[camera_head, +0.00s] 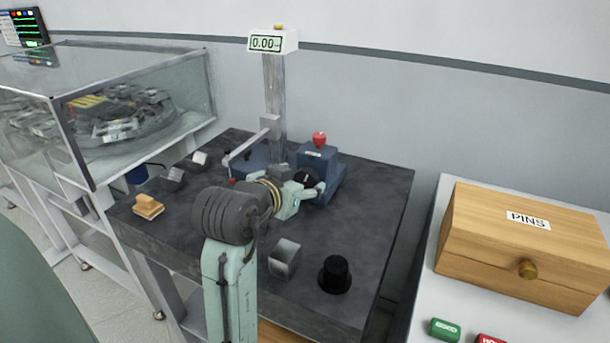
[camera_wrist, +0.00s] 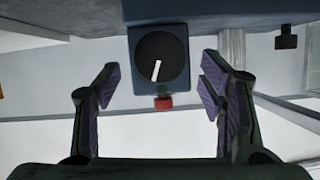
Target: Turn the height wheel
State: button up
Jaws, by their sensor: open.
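The height wheel (camera_wrist: 150,48) is a round black dial with a white line, on the face of a blue block (camera_wrist: 180,28) in the wrist view. A red knob (camera_wrist: 163,103) sits on the block and appears below the wheel in that upside-down view. In the head view the blue block (camera_head: 345,180) stands on the dark table with the red knob on top; the wheel (camera_head: 304,177) is partly hidden by my arm. My gripper (camera_wrist: 160,82) is open and empty, its fingers apart on either side of the wheel and not visibly touching it.
A gauge column (camera_head: 274,95) with a display (camera_head: 266,43) reading 0.00 rises behind. A metal block (camera_head: 284,258), a black knob-like piece (camera_head: 335,274) and a tan block (camera_head: 147,206) lie on the table (camera_head: 385,190). A wooden PINS box (camera_head: 485,255) stands right, a glass case (camera_head: 140,75) left.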

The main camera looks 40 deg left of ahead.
aim_at(308, 178)
jog(key=shift+x, duration=1.4)
jog(key=shift+c, duration=0.3)
